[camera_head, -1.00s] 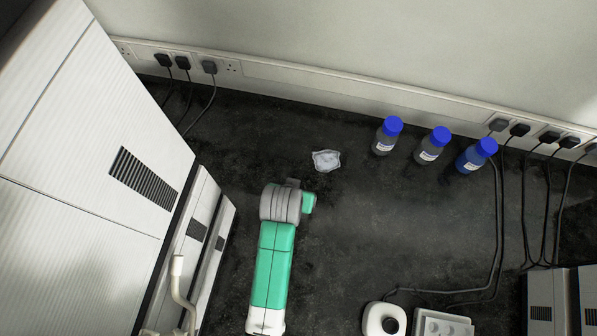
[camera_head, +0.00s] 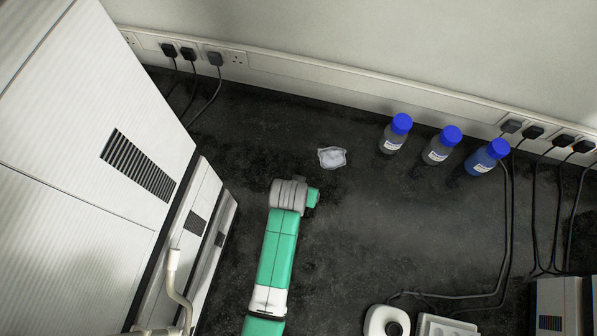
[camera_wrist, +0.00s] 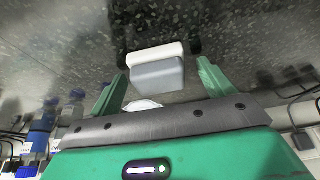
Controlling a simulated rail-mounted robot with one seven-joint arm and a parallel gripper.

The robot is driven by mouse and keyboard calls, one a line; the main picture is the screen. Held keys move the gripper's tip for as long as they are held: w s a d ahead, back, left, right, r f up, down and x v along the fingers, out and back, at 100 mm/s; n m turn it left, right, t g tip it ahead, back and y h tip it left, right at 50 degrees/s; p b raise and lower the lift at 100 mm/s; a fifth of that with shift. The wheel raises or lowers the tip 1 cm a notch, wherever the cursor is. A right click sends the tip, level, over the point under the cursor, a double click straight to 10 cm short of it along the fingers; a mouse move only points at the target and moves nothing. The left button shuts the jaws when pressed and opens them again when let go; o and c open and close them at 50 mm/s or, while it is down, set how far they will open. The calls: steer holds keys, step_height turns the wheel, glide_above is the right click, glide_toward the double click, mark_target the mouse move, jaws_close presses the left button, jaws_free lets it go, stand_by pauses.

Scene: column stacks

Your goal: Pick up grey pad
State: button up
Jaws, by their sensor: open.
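In the wrist view a small grey block (camera_wrist: 157,75), which looks like the grey pad, lies just beyond and between my two green fingertips. A white piece (camera_wrist: 150,52) sits against its far side; I cannot tell whether they are joined. My gripper (camera_wrist: 161,82) is open, with nothing visibly held. The fingers appear apart from the block; the exact gap is unclear. In the head view my arm covers the gripper and the block does not show. A pale crumpled piece (camera_head: 332,157) lies on the bench beyond my wrist, half hidden by my gripper in the wrist view (camera_wrist: 142,105).
Several sockets with black plugs line the back wall. Three blue-capped bottles (camera_head: 436,150) stand in a row at the right. A large white machine (camera_head: 90,150) fills the left. Small white equipment (camera_head: 387,321) stands at the front right.

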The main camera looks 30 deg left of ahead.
steer(key=c, duration=1.2)
steer(key=shift+o, duration=0.2)
steer(key=shift+r, duration=0.1)
steer(key=shift+r, duration=0.25)
step_height(320, 180, up, 3)
steer(key=shift+r+p, duration=0.2)
steer(key=shift+p, duration=0.5)
steer(key=s+d, duration=0.1)
steer(key=s, duration=0.4)
steer(key=s+d+p, duration=0.1)
steer(key=s, duration=0.4)
steer(key=s+d+r+p, duration=0.1)
steer(key=s+d, duration=0.1)
steer(key=s, duration=0.3)
steer(key=shift+s, duration=0.25)
